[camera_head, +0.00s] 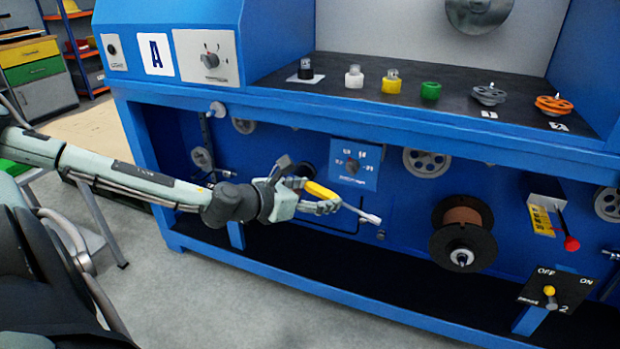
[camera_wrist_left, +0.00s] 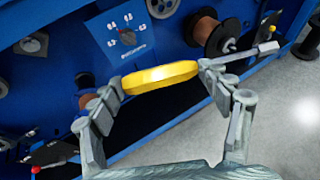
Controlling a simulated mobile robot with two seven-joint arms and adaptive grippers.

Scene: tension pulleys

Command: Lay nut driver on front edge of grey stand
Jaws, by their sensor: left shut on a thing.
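The nut driver (camera_head: 321,190) has a yellow handle and a grey shaft that points to the right and slightly down in the head view. My left gripper (camera_head: 318,203) is shut on its handle, holding it in the air before the blue machine's lower panel. In the left wrist view, the yellow handle (camera_wrist_left: 160,77) lies across between the fingers of my left gripper (camera_wrist_left: 158,86), its shaft past the right finger. A grey stand (camera_head: 103,217) with legs shows at the far left, partly hidden behind my arm. My right gripper is not in view.
The blue machine (camera_head: 400,132) fills the middle and right, with a dial panel (camera_head: 354,164), a brown wire spool (camera_head: 463,232) and a red-tipped lever (camera_head: 571,243) on its front. Several small knobs and wheels stand on its black shelf (camera_head: 450,84). The grey floor (camera_head: 240,305) in front is clear.

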